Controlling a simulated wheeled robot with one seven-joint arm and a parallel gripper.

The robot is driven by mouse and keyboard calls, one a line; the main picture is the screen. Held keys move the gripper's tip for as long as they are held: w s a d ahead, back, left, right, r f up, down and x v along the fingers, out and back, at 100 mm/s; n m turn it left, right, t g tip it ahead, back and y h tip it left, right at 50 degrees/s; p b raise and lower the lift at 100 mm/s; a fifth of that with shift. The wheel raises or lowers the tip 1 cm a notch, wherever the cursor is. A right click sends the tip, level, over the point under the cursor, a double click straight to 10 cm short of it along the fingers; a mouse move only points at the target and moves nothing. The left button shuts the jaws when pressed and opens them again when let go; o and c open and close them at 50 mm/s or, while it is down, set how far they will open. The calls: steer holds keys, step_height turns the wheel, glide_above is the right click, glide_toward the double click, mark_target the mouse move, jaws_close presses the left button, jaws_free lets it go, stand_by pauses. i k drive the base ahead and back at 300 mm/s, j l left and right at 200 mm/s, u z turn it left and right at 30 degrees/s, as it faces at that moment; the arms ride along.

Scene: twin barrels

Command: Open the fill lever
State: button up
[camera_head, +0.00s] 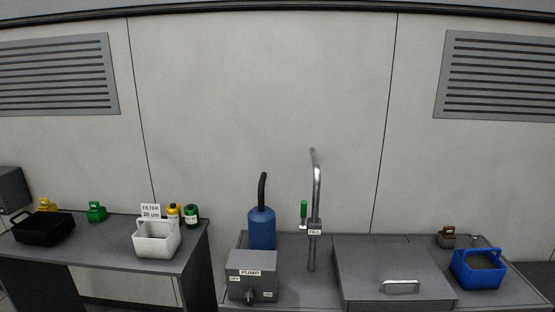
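The fill lever (304,209) has a green handle and stands upright on the left side of a metal spout pipe (317,188). A small label (314,232) reading FILL is on the pipe, just below and right of the lever. The pipe rises from the right-hand bench and curves over at its top. Nothing touches the lever. My gripper is not in view.
A grey PUMP box (252,274) with a dark knob and a blue canister (262,229) stand left of the pipe. A flat lid (385,262) with a handle (400,287) lies right of it. A blue basket (478,269) is farther right. A left table (108,248) holds containers.

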mark_target(304, 204)
steer(key=i+j+u, duration=0.15)
steer(key=u, duration=0.2)
steer(key=i+u, duration=0.55)
steer(key=u, duration=0.15)
